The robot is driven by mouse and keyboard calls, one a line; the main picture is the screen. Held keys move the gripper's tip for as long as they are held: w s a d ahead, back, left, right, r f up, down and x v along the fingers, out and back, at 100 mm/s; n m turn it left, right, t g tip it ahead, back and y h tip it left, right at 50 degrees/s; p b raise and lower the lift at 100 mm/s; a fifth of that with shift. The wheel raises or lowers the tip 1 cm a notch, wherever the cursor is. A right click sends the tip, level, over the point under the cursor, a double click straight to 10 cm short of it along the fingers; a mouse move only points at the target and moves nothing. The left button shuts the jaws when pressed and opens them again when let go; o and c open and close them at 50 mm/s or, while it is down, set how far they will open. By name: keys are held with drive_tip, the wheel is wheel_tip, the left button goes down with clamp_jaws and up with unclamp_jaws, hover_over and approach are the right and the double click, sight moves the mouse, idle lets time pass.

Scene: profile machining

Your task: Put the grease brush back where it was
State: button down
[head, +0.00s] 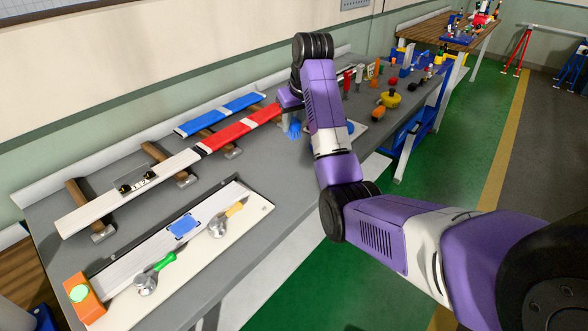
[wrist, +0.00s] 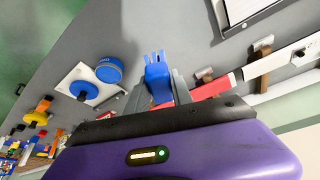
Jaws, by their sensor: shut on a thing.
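My gripper (head: 291,118) is over the grey workbench (head: 225,175), near the far end of the red profile. In the wrist view its two grey fingers (wrist: 160,88) are shut on a blue thing with pronged ends (wrist: 157,68), which I take to be the grease brush. It also shows in the head view (head: 294,131), below the gripper. In the head view my arm partly hides this plate (head: 359,129).
A pale board (head: 215,245) with two knobbed tools is in front. Several small tools and a yellow item (head: 390,99) crowd the far end.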

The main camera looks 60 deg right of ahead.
wheel_tip(320, 180, down, 16)
drive_tip(key=shift+a+f+p, duration=0.1)
drive_tip(key=shift+p, duration=1)
drive_tip(key=c, duration=1.1)
unclamp_jaws()
drive_tip(key=shift+f, duration=0.1)
drive_tip(key=shift+r, duration=0.3)
drive_tip(key=b+v, duration=0.1)
drive_tip(key=v, duration=1)
drive_tip(key=shift+r, duration=0.4)
